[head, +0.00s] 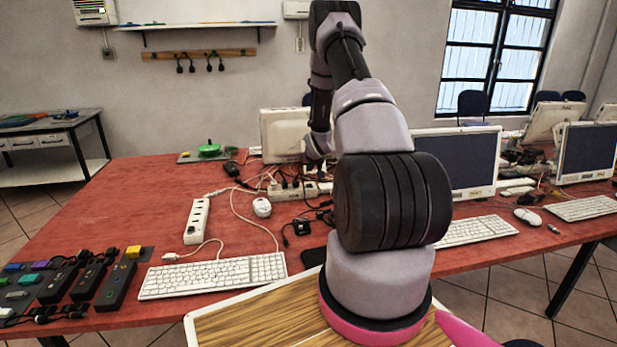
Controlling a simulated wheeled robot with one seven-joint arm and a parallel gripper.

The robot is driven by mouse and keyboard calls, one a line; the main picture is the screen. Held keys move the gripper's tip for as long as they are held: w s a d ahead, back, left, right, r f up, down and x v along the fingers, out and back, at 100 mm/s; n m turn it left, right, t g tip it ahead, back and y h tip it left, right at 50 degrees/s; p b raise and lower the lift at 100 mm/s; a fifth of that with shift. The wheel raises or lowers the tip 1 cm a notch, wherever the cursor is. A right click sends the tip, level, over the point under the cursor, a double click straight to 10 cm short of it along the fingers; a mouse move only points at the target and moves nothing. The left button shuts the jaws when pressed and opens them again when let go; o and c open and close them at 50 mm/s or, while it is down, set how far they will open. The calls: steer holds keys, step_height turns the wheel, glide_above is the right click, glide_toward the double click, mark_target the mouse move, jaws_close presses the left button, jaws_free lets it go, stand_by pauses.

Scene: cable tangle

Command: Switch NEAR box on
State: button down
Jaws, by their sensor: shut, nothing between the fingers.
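My gripper (318,163) hangs down at the end of my arm, over the back middle of the red table, in front of a white monitor. It is small and dark here, and it looks shut with nothing in it. Several dark boxes lie side by side at the table's front left corner, one of them a black box (117,285) with small coloured marks. I cannot read a NEAR label on any box. A white power strip (197,221) lies left of centre, and another white strip (291,190) lies just below my gripper. Switch positions are too small to tell.
A white keyboard (213,276) lies along the front edge, with a white mouse (262,207) behind it. Loose cables and black adapters (302,227) clutter the middle. Monitors (457,160) stand at the right. The red table (130,205) is bare at the left middle.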

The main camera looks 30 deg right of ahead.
steer(key=v, duration=0.3)
steer(key=shift+s+r, duration=0.25)
steer(key=shift+r, duration=0.05)
steer(key=shift+a, duration=0.1)
steer(key=shift+w+r+n+h, duration=0.15)
steer(key=shift+n+h, duration=0.15)
steer(key=shift+h, duration=0.3)
